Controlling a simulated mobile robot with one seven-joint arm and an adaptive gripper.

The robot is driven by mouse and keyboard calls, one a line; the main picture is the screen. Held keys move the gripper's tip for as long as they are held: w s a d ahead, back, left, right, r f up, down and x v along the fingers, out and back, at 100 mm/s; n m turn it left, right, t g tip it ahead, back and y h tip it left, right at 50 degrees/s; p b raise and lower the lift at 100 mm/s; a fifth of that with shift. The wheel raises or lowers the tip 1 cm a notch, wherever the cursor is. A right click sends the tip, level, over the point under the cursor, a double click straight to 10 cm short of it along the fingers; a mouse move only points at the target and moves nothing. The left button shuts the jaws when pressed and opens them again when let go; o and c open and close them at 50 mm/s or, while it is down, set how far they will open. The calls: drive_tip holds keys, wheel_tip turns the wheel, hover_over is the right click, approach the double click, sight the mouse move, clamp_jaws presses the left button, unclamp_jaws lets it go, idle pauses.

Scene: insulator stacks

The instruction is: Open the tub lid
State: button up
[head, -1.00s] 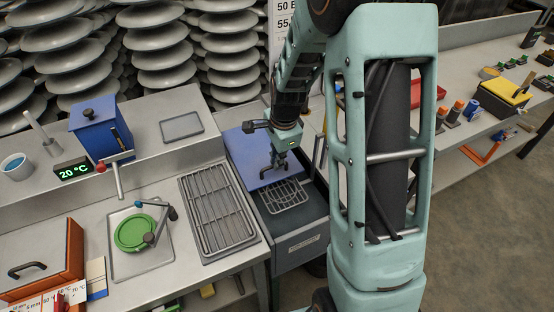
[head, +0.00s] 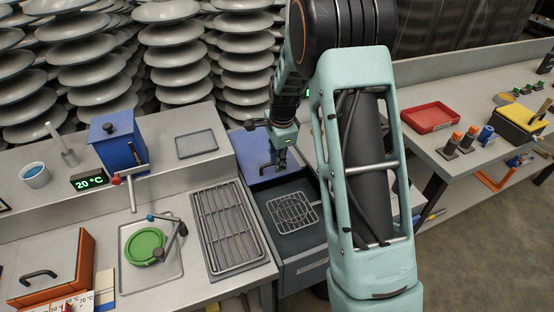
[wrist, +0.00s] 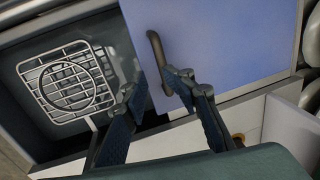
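The tub (head: 300,268) is a dark grey box set in the bench, with a blue flat lid (head: 262,143) over its back part. Its front part is uncovered and shows a wire rack (head: 292,213) inside. The lid also shows in the wrist view (wrist: 225,45), with a dark bar handle (wrist: 155,50) on it. My gripper (head: 280,165) is down at the lid's handle. In the wrist view its fingers (wrist: 155,84) are apart, one on either side of the handle's near end, with a gap showing. Contact with the handle is not clear.
A wire grate (head: 228,228) and a tray with a green round lid (head: 145,246) lie left of the tub. A blue box (head: 115,140) stands on the back shelf. A red tray (head: 430,117) and a yellow-topped box (head: 521,112) are on the right bench.

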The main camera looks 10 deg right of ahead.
wheel_tip(320, 180, up, 12)
drive_tip(key=s+p, duration=0.2)
drive_tip(key=p, duration=0.5)
drive_tip(key=shift+s+d+p, duration=0.2)
drive_tip(key=shift+d+p, duration=0.05)
drive_tip(key=shift+p, duration=0.15)
idle(0.5)
drive_tip(key=shift+r, duration=0.1)
idle(0.4)
wheel_tip(320, 180, up, 12)
drive_tip(key=s, duration=0.2)
drive_tip(key=shift+s+d, duration=0.15)
drive_tip(key=shift+d, duration=0.05)
